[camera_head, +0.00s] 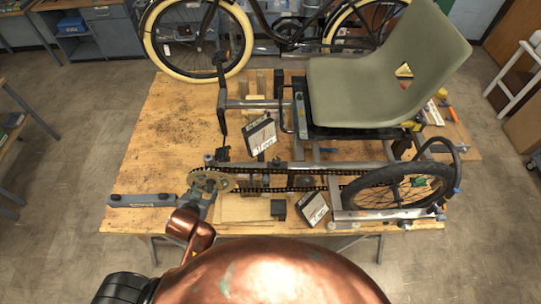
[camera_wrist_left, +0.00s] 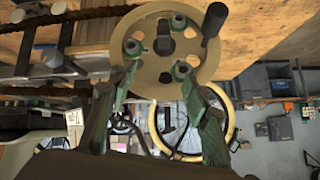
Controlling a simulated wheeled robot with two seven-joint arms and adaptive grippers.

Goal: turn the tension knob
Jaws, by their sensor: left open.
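A round brass-coloured wheel with holes and a dark peg handle, apparently the tension knob (camera_head: 222,184), is at the left end of the chain on the bench. In the left wrist view the wheel (camera_wrist_left: 146,84) fills the upper middle, with its peg (camera_wrist_left: 214,20) at the upper right. My left gripper (camera_head: 203,192) is at the wheel's near side and partly hides it. In the left wrist view its two green-tipped fingers (camera_wrist_left: 157,60) are spread and overlap the wheel's face. I cannot tell whether they touch it. My right gripper is not in view.
The trike frame on the wooden bench (camera_head: 175,125) carries a green seat (camera_head: 375,75) and a spoked wheel (camera_head: 395,187). The chain (camera_head: 300,168) runs right from the brass wheel. A bicycle stands behind.

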